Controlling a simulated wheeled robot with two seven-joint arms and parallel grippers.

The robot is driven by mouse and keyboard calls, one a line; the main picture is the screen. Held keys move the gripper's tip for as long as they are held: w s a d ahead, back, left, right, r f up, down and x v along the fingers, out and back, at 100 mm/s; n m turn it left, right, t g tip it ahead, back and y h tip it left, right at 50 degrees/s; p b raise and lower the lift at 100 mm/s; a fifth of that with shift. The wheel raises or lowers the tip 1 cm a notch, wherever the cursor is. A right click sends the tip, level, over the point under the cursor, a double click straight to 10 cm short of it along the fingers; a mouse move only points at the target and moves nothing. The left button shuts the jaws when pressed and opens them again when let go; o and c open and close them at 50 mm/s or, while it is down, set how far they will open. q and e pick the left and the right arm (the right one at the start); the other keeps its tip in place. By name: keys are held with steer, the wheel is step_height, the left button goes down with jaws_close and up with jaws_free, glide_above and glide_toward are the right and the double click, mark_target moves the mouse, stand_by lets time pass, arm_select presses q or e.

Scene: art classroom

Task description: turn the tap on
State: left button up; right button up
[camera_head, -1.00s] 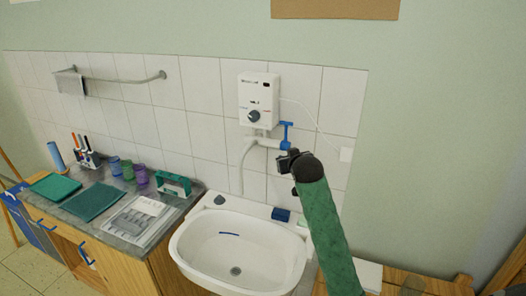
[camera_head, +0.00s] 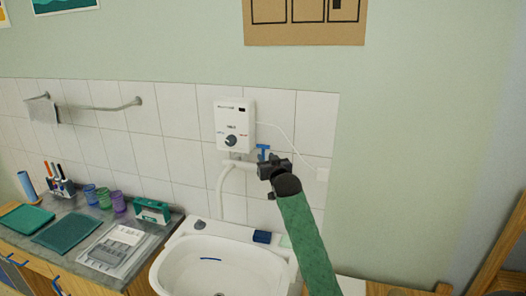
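The tap is a white pipe (camera_head: 221,186) below a white wall-mounted water heater (camera_head: 235,124), with a blue handle (camera_head: 262,149) at its right. The spout curves down over the white sink (camera_head: 178,262). My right gripper (camera_head: 262,172), dark, comes in from the lower right on a green-sleeved arm. It overlaps the right end of the pipe and sits just below the blue handle, so the lower handle is partly hidden. I cannot tell whether it touches the handle, or whether its fingers are open or shut. My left gripper is out of view.
A blue block (camera_head: 262,237) lies on the sink's back rim. Left of the sink, the counter (camera_head: 66,212) holds cups, a green-and-white item (camera_head: 151,211), papers and green mats. A towel rail (camera_head: 100,107) is on the tiles. The wall at right is clear.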

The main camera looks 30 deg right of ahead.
mark_target(263, 153)
steer(key=p+x, duration=0.1)
steer(key=x, duration=0.2)
steer(key=shift+w+d+r+p, duration=0.1)
steer(key=shift+w+r+p, duration=0.05)
steer(key=shift+w+p, duration=0.2)
steer(key=shift+w+d, duration=0.15)
steer(key=shift+w, duration=0.45)
jaws_close()
